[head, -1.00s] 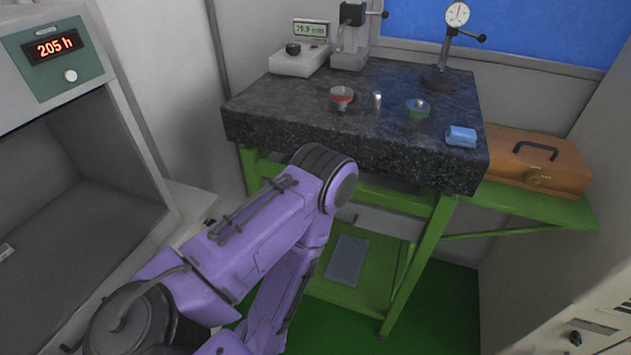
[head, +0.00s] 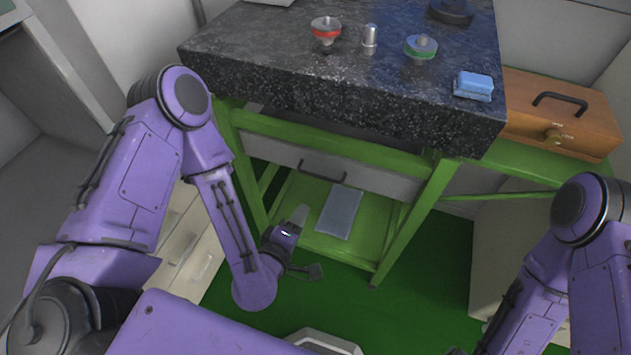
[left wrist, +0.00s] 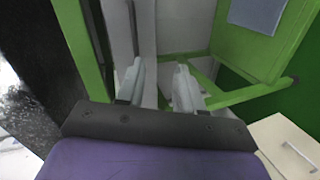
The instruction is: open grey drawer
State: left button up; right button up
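The grey drawer (head: 380,180) sits under the dark granite top in the green table frame. Its front looks closed, and a dark bar handle (head: 323,172) is on it. My left gripper (head: 306,243) is below and in front of the drawer, apart from the handle. In the left wrist view, the two pale fingers of my left gripper (left wrist: 158,85) are apart with nothing between them. A pale grey panel beyond them appears to be the drawer front (left wrist: 145,35). My right arm shows at the right, but its gripper is out of sight.
The granite top (head: 270,75) carries a red-ringed part (head: 326,30), a metal cylinder (head: 370,38), a green-ringed part (head: 421,46) and a blue block (head: 474,84). A brown case (head: 560,112) is at the right. The green lower shelf (head: 295,205) holds a grey sheet (head: 340,212).

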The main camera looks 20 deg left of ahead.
aim_at(318, 177)
pick_arm(q)
jog(key=w+n+p, duration=0.1)
jog(key=w, duration=0.2)
jog(key=w+t+p, duration=0.1)
jog(key=w, duration=0.3)
jog(key=w+n, duration=0.1)
jog(key=w, duration=0.3)
jog(key=shift+w+d+r+n+y+p, duration=0.2)
jog(key=shift+r+n+y+p, duration=0.1)
jog(key=shift+r+y+p, duration=0.1)
jog(key=shift+w+f, duration=0.2)
jog(key=shift+w, duration=0.05)
jog(key=shift+c, duration=0.3)
grip_shut()
jog(key=shift+d, duration=0.1)
